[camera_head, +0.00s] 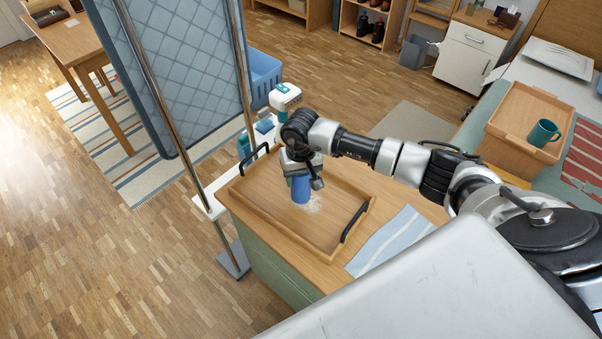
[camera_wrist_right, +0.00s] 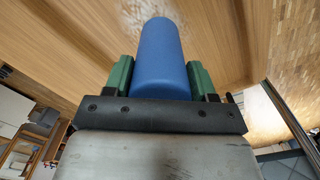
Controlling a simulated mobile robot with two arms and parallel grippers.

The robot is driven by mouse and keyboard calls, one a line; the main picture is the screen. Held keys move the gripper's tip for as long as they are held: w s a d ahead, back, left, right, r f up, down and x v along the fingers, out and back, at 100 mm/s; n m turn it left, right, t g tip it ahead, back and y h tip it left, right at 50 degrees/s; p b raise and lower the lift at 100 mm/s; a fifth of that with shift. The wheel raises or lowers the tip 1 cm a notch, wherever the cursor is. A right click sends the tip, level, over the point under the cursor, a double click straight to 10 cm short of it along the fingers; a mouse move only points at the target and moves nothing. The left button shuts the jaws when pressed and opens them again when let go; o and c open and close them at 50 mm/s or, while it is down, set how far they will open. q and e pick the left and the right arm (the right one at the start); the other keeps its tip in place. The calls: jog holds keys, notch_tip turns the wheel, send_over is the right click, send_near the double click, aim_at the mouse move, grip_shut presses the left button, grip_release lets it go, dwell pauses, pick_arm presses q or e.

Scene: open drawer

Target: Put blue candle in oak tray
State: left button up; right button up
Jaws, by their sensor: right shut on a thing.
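The blue candle (camera_head: 300,190) is a plain blue cylinder, upright in the head view. My right gripper (camera_head: 299,176) is shut on it from above; in the right wrist view the candle (camera_wrist_right: 161,58) sits between its two green fingertips (camera_wrist_right: 160,80). The oak tray (camera_head: 262,221) is a wooden tray with two black handles, on a wooden-topped cabinet. The candle is over the inside of the tray; I cannot tell whether its base touches the tray floor. My left gripper does not show.
A striped cloth (camera_head: 392,240) lies right of the tray. A second wooden tray (camera_head: 513,112) with a teal mug (camera_head: 543,133) stands on a table at the right. A quilted blue screen (camera_head: 180,70) on metal poles rises behind the cabinet's left side, near a small white stand (camera_head: 207,203).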

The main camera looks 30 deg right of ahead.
jog(key=shift+f, duration=0.1)
jog(key=o, duration=1.1)
jog(key=shift+c, duration=0.2)
jog(key=shift+r, duration=0.25)
notch_tip(320, 180, up, 12)
jog(key=shift+f+b, duration=0.1)
jog(key=shift+b, duration=0.75)
